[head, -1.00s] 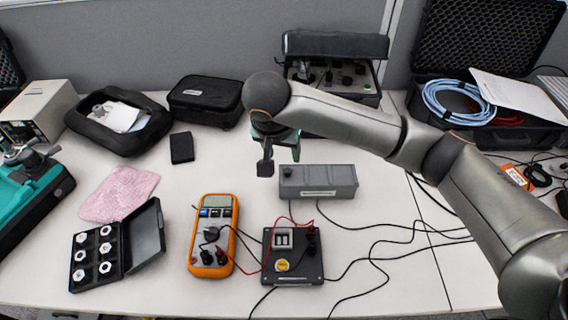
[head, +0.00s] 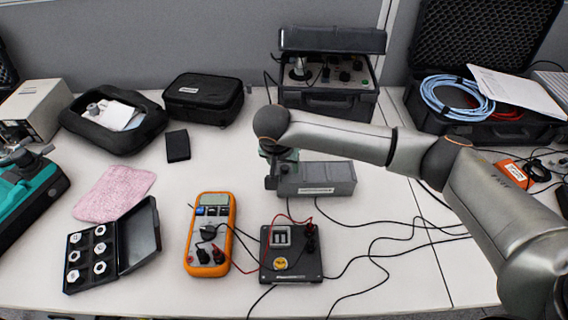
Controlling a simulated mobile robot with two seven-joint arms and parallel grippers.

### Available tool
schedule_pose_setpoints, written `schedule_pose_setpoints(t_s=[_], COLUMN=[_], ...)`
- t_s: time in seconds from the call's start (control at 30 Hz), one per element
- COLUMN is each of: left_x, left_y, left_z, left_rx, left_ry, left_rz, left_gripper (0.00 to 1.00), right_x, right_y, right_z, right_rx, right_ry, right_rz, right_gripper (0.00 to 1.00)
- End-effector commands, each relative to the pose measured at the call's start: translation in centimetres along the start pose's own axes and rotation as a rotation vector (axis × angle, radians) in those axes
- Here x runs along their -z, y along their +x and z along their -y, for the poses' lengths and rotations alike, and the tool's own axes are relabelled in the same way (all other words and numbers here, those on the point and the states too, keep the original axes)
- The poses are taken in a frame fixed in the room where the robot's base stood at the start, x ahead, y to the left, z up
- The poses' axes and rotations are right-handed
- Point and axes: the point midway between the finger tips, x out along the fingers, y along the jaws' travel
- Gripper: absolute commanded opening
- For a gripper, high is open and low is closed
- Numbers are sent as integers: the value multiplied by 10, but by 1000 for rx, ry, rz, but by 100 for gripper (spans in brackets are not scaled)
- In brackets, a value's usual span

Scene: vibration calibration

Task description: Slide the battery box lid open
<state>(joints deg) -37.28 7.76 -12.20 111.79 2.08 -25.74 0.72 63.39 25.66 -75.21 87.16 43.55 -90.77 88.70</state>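The battery box appears to be the long grey box (head: 325,179) in the middle of the table, with a pale label on its front. Its lid looks closed; I cannot make out a gap. My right gripper (head: 272,181) points down at the box's left end, at or just beside it. The gripper and wrist hide the small dark knob on top of that end. I cannot tell whether the fingers touch the box or whether they are open or shut. My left gripper is not in view.
An orange multimeter (head: 210,236) and a black switch box (head: 292,262) with cables stand in front. An open case of white pieces (head: 92,257) and a pink cloth (head: 115,194) lie left. A black instrument case (head: 328,103) stands behind. Clear table lies left of the gripper.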

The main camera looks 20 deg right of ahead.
Motion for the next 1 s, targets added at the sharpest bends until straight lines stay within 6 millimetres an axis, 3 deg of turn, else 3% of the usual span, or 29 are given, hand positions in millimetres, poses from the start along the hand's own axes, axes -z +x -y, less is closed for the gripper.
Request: schedule_pose_setpoints(t_s=[0.07,0.47,1.0], left_x=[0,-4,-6], left_y=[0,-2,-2], left_z=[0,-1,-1], left_rx=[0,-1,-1], left_ry=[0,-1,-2], left_rz=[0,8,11], left_gripper=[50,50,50], right_x=[0,0,0], right_y=[0,0,0], right_z=[0,0,0], right_rx=[0,0,0], right_ry=[0,0,0], right_rz=[0,0,1], right_gripper=[44,0,0])
